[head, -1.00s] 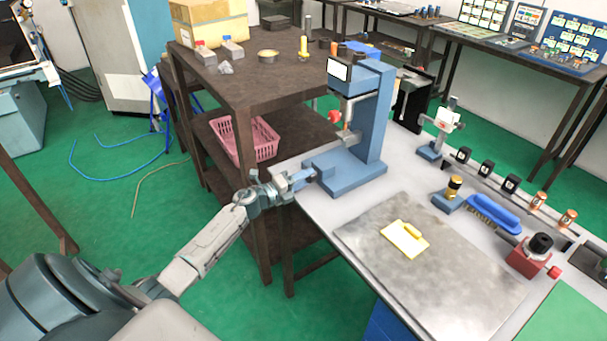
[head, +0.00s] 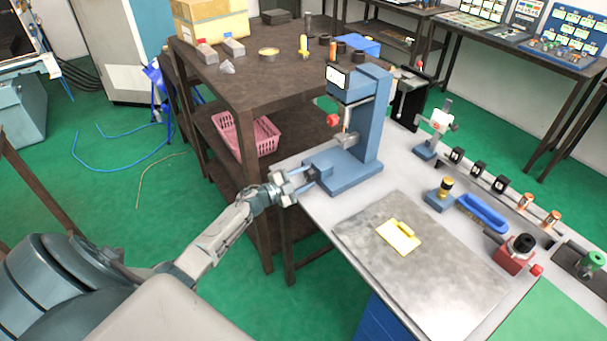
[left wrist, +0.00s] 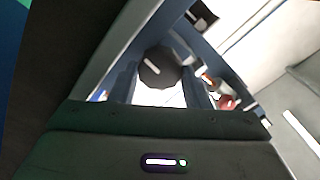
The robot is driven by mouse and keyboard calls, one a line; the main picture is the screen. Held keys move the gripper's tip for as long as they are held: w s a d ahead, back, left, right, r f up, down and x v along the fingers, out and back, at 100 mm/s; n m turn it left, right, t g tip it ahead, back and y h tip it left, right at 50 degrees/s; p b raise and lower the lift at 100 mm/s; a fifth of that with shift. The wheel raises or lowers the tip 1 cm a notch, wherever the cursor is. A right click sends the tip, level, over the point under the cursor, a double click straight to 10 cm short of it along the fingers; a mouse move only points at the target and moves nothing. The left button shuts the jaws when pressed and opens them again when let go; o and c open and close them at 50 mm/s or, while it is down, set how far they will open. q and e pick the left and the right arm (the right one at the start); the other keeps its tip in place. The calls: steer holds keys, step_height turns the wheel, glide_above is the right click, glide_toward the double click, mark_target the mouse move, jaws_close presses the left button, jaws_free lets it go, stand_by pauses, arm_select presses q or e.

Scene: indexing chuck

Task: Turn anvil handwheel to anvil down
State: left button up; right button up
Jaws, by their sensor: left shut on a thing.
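The blue bench instrument (head: 368,120) stands upright at the near left corner of the bench, with a grey spindle part (head: 347,139) under its head. I take the dark round knob with a white line, between my fingers in the left wrist view (left wrist: 158,68), to be the anvil handwheel. My left gripper (head: 308,177) reaches in from the left at the front of the instrument's blue base and is shut on this handwheel. The fingers mostly hide the wheel in the head view. The anvil's exact height is too small to tell. My right gripper is not in view.
A red knob (head: 333,120) sticks out from the instrument above the base. A dark brown shelf table (head: 262,85) stands close behind my left arm.

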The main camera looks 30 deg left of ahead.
arm_select(q)
steer(key=n, duration=0.1)
steer(key=n+p, duration=0.2)
steer(key=shift+w+r+n, duration=0.1)
steer(key=shift+r+n, duration=0.15)
steer(key=shift+n, duration=0.15)
steer(key=n+p, duration=0.2)
steer(key=n, duration=0.2)
steer(key=shift+a+n, duration=0.1)
steer(key=shift+n, duration=0.2)
steer(key=n+p, duration=0.1)
steer(key=n, duration=0.1)
steer(key=shift+f+n, duration=0.1)
steer(key=shift+n, duration=0.2)
steer(key=n, duration=0.3)
steer(key=shift+f+n, duration=0.1)
steer(key=shift+n, duration=0.2)
steer(key=n, duration=0.4)
steer(key=shift+n, duration=0.3)
steer(key=n, duration=0.5)
steer(key=shift+a+f, duration=0.1)
steer(key=n, duration=0.4)
steer(key=shift+f+n, duration=0.1)
steer(key=shift+n, duration=0.3)
steer(key=n, duration=0.4)
steer(key=shift+n, duration=0.4)
